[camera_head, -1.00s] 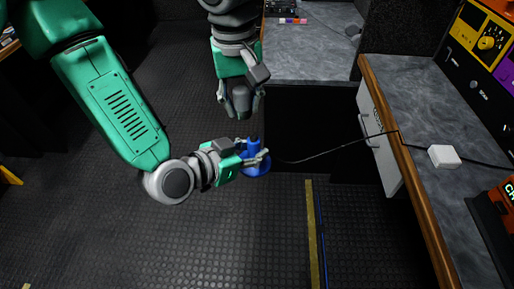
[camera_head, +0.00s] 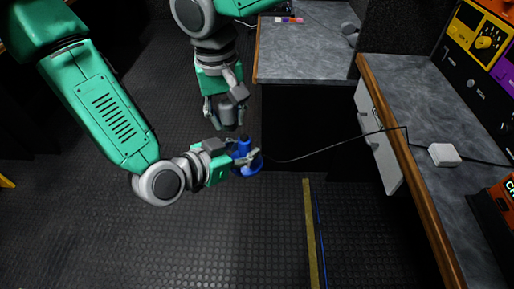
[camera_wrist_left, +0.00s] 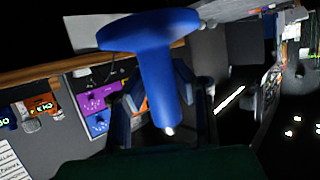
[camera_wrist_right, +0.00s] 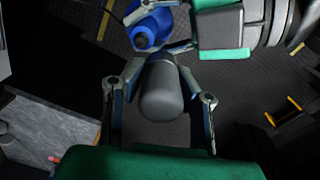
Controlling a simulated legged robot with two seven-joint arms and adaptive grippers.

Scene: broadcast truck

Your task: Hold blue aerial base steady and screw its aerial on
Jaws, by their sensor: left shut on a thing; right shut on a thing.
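The blue aerial base (camera_head: 247,165) has a round flange and a narrower stem with a dark top. My left gripper (camera_head: 240,153) is shut on the stem. In the left wrist view the base (camera_wrist_left: 158,75) fills the middle, its stem between the fingers. My right gripper (camera_head: 228,110) is shut on a thick dark-grey cylinder, the aerial (camera_wrist_right: 162,92), and holds it pointing down. The aerial's lower end is above and slightly left of the base's top in the head view. In the right wrist view the base (camera_wrist_right: 150,22) shows beyond the aerial, apart from it.
A thin black cable (camera_head: 330,147) runs from near the base to the right counter (camera_head: 410,110), where a white box (camera_head: 444,155) stands. An open drawer front (camera_head: 378,140) juts out right of the grippers. Another counter (camera_head: 300,50) is behind.

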